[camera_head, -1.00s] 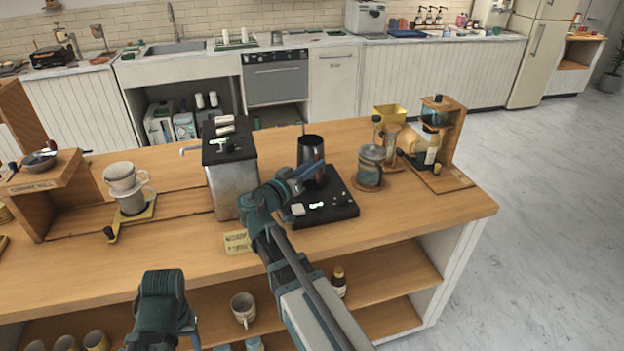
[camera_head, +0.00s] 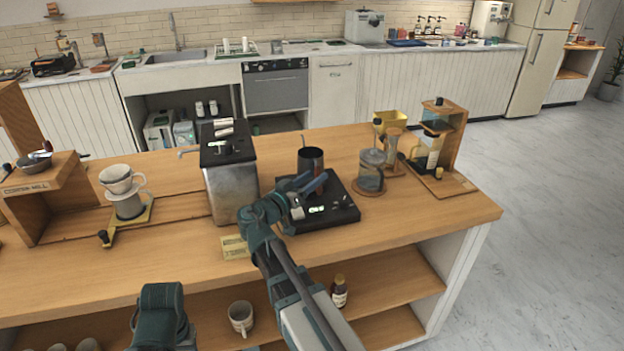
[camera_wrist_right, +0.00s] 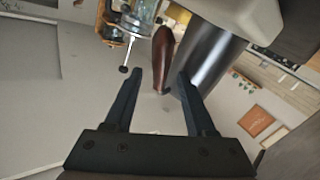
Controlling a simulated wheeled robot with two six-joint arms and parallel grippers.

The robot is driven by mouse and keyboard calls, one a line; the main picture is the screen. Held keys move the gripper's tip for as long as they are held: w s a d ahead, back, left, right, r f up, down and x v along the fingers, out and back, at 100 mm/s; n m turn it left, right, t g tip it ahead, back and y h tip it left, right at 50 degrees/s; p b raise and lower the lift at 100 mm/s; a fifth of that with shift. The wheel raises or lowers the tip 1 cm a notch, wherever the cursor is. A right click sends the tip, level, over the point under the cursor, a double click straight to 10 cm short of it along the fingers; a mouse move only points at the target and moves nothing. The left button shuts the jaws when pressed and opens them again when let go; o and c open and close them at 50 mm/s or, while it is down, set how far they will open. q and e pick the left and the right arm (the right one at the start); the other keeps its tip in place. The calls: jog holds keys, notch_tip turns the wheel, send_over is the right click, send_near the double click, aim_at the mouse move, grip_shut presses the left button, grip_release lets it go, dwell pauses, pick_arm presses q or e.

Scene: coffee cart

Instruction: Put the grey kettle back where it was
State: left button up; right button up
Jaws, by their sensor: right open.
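The grey kettle (camera_head: 311,157) is a dark cylinder at the black base (camera_head: 340,212) with small lit displays, on the wooden cart; my right gripper hides its lower part, so its contact with the base is hidden. My right gripper (camera_head: 308,186) is open in front of the kettle. In the right wrist view, the kettle's dark body (camera_wrist_right: 208,55) lies just beyond the fingers. Its brown handle (camera_wrist_right: 162,55) shows between and beyond the fingertips (camera_wrist_right: 160,75). My left gripper (camera_head: 185,338) is low at the cart's front; its jaws cannot be made out.
A steel box with a black top (camera_head: 232,190) stands left of the base. A glass jar (camera_head: 371,172) stands close on its right, with a wooden brewer stand (camera_head: 450,140) beyond. A yellow card (camera_head: 235,247) lies near the front edge. A mug (camera_head: 240,318) sits on the shelf below.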

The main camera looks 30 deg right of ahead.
jog(key=shift+r, duration=0.25)
jog(key=v, duration=1.2)
jog(key=shift+a+f, duration=0.1)
jog(key=shift+f, duration=0.1)
